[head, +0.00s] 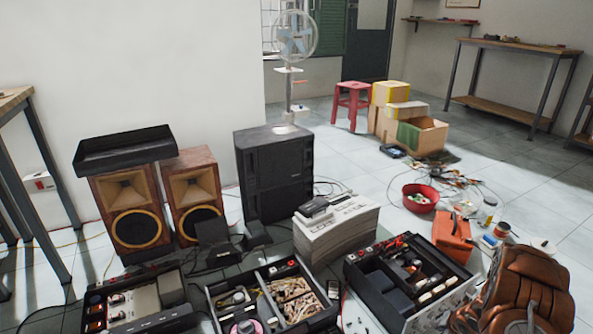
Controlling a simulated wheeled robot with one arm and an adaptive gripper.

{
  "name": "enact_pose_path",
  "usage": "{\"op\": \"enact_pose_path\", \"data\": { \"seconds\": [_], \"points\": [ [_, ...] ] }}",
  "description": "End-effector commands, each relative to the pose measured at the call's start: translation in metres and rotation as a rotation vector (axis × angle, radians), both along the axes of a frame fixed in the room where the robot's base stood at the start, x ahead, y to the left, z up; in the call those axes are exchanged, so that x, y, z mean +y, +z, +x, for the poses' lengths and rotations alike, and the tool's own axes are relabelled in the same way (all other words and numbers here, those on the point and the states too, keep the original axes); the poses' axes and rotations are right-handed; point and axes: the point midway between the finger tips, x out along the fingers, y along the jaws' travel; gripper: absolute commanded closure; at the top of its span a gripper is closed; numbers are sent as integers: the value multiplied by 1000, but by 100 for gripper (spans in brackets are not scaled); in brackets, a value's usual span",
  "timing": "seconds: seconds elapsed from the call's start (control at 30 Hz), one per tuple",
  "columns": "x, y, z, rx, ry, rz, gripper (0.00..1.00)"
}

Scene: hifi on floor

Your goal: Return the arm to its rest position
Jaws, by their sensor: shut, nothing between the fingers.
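Neither my arm nor my gripper shows in the head view, so I cannot see its pose or its fingers. No part of the arm covers the scene in this view.
Open toolboxes (350,262) and a brown leather item (527,287) fill the near floor. A red bowl (420,198) lies right of centre. A table (12,100) stands left. Tiled floor at right is partly clear.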

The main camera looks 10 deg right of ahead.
Motion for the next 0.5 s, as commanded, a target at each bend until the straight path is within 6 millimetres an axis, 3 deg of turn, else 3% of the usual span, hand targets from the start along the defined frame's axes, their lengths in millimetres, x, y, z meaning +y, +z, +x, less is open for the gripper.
{"op": "enact_pose_path", "data": {
  "seconds": [0.03, 0.27, 0.5],
  "points": [
    [-2, 34, 5, 11, -45, -7, 100],
    [-2, 133, 16, 45, -293, -2, 100],
    [15, 236, 16, 53, -559, 19, 100]
  ]
}}
